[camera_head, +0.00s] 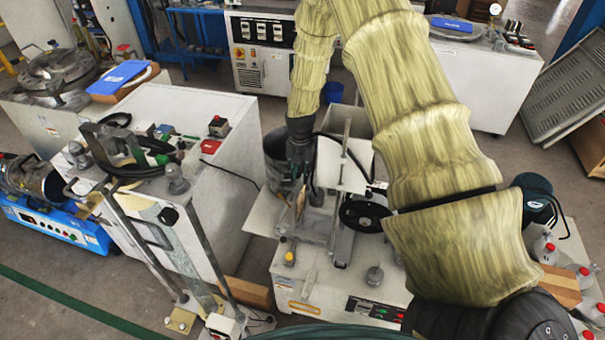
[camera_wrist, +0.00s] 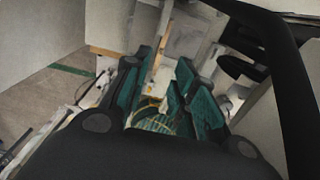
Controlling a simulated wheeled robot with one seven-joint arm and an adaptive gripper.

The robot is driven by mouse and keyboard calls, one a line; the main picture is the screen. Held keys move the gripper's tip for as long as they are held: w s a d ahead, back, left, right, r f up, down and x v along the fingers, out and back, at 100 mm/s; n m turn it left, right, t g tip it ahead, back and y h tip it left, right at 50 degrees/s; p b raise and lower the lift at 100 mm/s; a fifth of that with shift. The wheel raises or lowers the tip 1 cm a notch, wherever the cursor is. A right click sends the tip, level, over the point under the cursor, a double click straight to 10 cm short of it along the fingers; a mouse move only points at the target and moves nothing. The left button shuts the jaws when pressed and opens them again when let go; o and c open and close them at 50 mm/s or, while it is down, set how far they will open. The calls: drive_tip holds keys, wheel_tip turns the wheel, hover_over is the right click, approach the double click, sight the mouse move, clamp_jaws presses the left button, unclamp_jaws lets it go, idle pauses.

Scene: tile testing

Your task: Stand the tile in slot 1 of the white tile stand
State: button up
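My gripper (camera_head: 307,196) points down over the white machine top in the head view. In the wrist view its two teal-padded fingers (camera_wrist: 163,66) stand apart, with a gap between them. A thin tan strip, which looks like the tile seen edge-on (camera_wrist: 157,68), shows in that gap. I see no clear contact with either finger. In the head view a small tan upright piece (camera_head: 299,207) shows at the left of the fingertips, partly hidden by them. I cannot surely pick out the white tile stand or its slot 1; the gripper and a white panel block the area.
A white upright panel (camera_head: 343,165) with a metal rod stands right of my gripper. A black round wheel (camera_head: 363,214) is at its right. A dark bucket (camera_head: 279,156) is behind. The white machine (camera_head: 345,291) has a free front edge with small knobs.

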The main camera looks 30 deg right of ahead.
sight(301, 194)
drive_tip(key=shift+d+f+b, duration=0.1)
drive_tip(key=shift+f+b, duration=0.25)
drive_tip(key=shift+f, duration=0.35)
drive_tip(key=shift+f+b, duration=1.95)
drive_tip(key=shift+f, duration=0.85)
drive_tip(key=shift+f+b, duration=0.95)
drive_tip(key=shift+f, duration=1.4)
clamp_jaws()
drive_tip(key=shift+r, duration=0.1)
wheel_tip(301, 194, up, 11)
drive_tip(key=p, duration=0.7)
